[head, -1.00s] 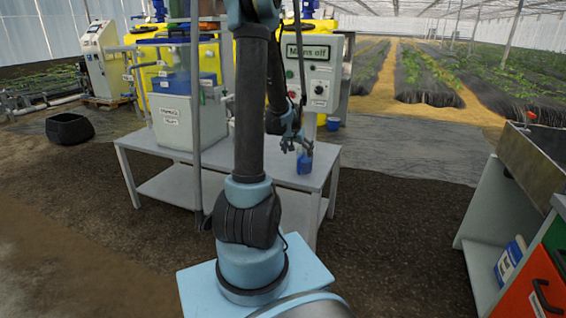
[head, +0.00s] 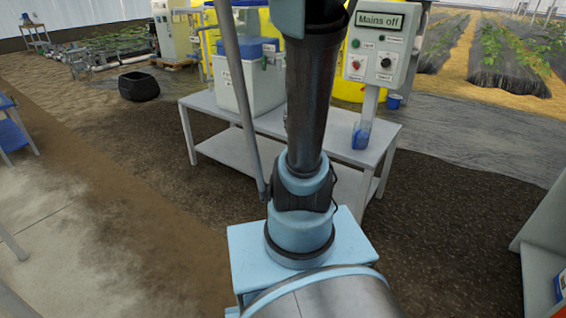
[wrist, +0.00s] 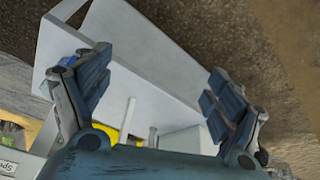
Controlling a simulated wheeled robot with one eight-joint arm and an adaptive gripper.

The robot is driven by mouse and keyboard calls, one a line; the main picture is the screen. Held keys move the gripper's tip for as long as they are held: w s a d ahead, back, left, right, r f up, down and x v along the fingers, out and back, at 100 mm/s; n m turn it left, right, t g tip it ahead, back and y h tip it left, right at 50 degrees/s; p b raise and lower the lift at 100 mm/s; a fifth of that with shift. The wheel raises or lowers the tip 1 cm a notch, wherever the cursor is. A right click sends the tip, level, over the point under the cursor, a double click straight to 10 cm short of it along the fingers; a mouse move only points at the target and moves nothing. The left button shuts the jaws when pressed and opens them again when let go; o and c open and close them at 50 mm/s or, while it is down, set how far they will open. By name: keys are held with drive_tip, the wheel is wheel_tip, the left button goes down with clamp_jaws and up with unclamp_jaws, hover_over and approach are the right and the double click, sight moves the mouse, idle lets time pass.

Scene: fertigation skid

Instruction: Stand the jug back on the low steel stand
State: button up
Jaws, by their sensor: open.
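A small blue jug (head: 361,136) stands upright on the right end of a low grey steel stand (head: 334,127) in the head view. Nothing of mine touches it there. The same stand's pale top (wrist: 125,45) fills the middle of the wrist view. My gripper (wrist: 155,74) is open, with nothing between its fingers, some way off the stand. A bit of blue beside the left finger may be the jug, but I cannot tell. In the head view my gripper is hidden behind my arm.
A white tank (head: 240,92) with a blue box on top stands on the stand's left part. A control box (head: 377,45) marked "Mains off" rises behind the right end. A black tub (head: 139,87) sits on the ground at left. Soil in front is clear.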

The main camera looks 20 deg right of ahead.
drive_tip(key=s+a+f+n, duration=0.2)
drive_tip(key=s+a, duration=0.3)
drive_tip(key=s, duration=0.2)
drive_tip(key=s+a+f+n+g+y, duration=0.1)
drive_tip(key=s+a+n, duration=0.1)
drive_tip(key=s+a, duration=0.4)
drive_tip(key=shift+s+a+f+y, duration=0.25)
drive_tip(key=shift+s+f+y, duration=0.1)
drive_tip(key=shift+s, duration=0.8)
